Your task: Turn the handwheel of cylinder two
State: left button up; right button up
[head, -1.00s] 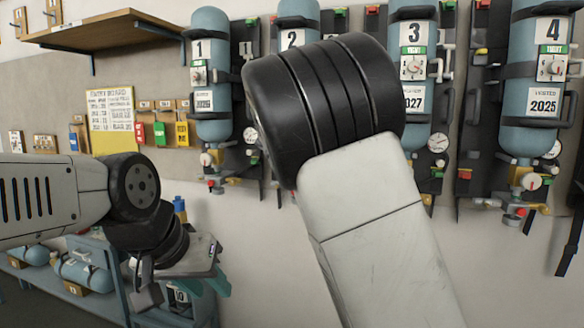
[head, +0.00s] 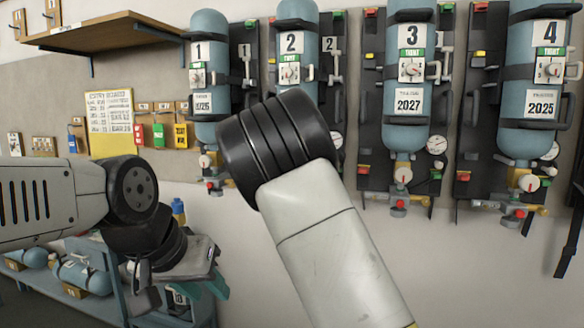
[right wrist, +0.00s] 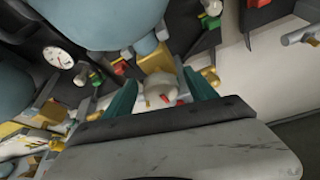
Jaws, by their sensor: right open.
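Cylinder two (head: 296,73) is a blue bottle on the wall, second from the left, with a "2" label. My right arm hides its lower part, its valve and its handwheel in the head view. In the right wrist view my right gripper (right wrist: 161,98) is open, its two teal fingers apart. A pale round handwheel (right wrist: 157,94) with a red mark shows between and beyond the fingertips; I cannot tell contact or read which cylinder it belongs to. My left gripper (head: 207,288) is low at the left, away from the cylinders; its opening is unclear.
Cylinders one (head: 209,75), three (head: 410,135) and four (head: 525,139) hang beside it with gauges and valves. A wooden shelf (head: 105,30) juts out at upper left. A low rack (head: 115,270) with more cylinders stands at lower left.

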jog(key=c, duration=1.4)
